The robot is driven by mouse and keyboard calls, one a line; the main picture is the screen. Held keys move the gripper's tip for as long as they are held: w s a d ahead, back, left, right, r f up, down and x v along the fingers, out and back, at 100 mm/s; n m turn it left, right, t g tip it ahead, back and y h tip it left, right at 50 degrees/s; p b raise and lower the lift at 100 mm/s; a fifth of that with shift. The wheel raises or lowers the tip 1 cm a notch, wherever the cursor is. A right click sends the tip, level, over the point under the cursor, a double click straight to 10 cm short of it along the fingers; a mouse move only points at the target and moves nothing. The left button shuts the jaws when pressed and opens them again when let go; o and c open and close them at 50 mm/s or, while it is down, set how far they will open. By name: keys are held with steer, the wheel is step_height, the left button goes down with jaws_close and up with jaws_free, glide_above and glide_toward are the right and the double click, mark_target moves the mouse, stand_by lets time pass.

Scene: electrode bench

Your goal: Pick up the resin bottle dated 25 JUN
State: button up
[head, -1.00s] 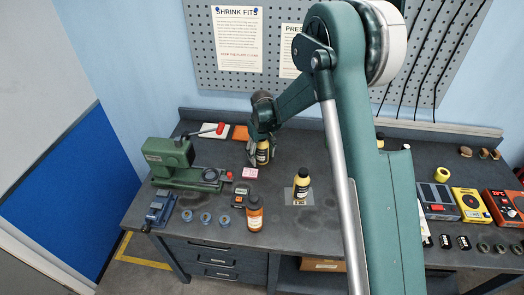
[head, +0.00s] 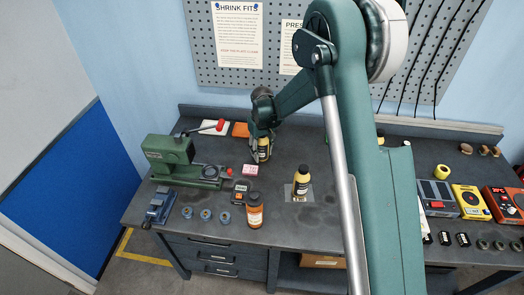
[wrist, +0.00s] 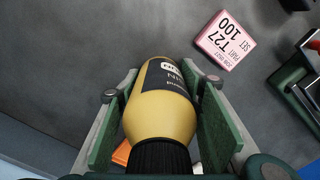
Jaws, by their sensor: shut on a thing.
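My gripper (wrist: 160,115) is shut on a yellow bottle (wrist: 165,120) with a black label and black cap. In the wrist view its two green finger pads lie along the bottle's sides. The date on the held bottle is not readable. In the head view my gripper (head: 263,136) and this bottle (head: 264,152) are toward the back of the bench. I cannot tell whether the bottle's base touches the bench. A similar yellow bottle with a black cap (head: 302,186) stands nearer the front on a small pale sheet; its date is too small to read.
An orange bottle (head: 255,214) stands near the bench's front edge. A pink block (head: 250,170) sits just in front of the held bottle, with a dark box (head: 241,191) nearer. A green press (head: 168,155) is at left. Boxed instruments (head: 470,203) are at right.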

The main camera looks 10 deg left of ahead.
mark_target(262, 145)
steer(key=shift+r, duration=5.05)
